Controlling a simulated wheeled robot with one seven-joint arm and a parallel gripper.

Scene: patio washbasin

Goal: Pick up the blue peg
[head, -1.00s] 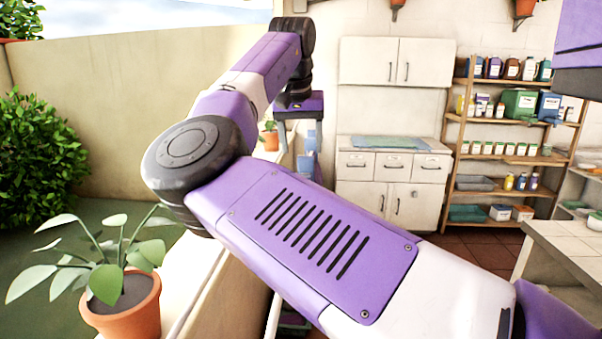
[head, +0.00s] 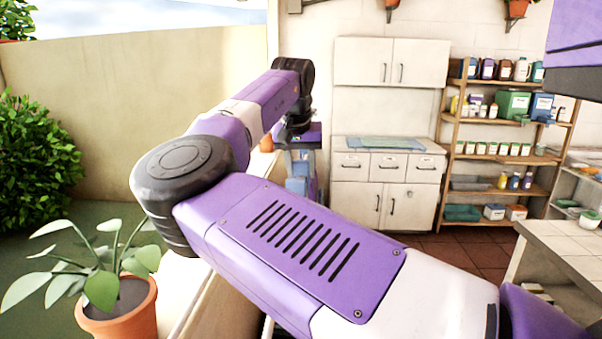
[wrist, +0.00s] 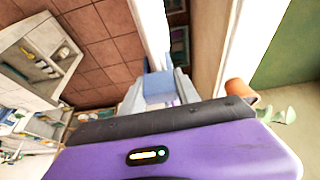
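My gripper (head: 300,163) is at the far end of my arm, small and partly hidden in the head view, beside the low wall. In the wrist view, pale grey finger-like parts (wrist: 184,88) stick out beyond my purple wrist housing. A plain blue block-like piece (wrist: 158,86) lies between them. Blue patches (head: 297,184) also show at the gripper in the head view. I cannot tell whether this blue is the peg or part of the gripper, nor whether the fingers are closed on it. No other clear blue peg shows.
A potted plant (head: 118,305) stands on the wall ledge at the front left. White cabinets (head: 385,190) stand at the back, with a wooden shelf rack (head: 497,150) of bottles and boxes to their right. A tiled counter (head: 565,240) is at the right. The brown tiled floor (wrist: 100,35) is partly clear.

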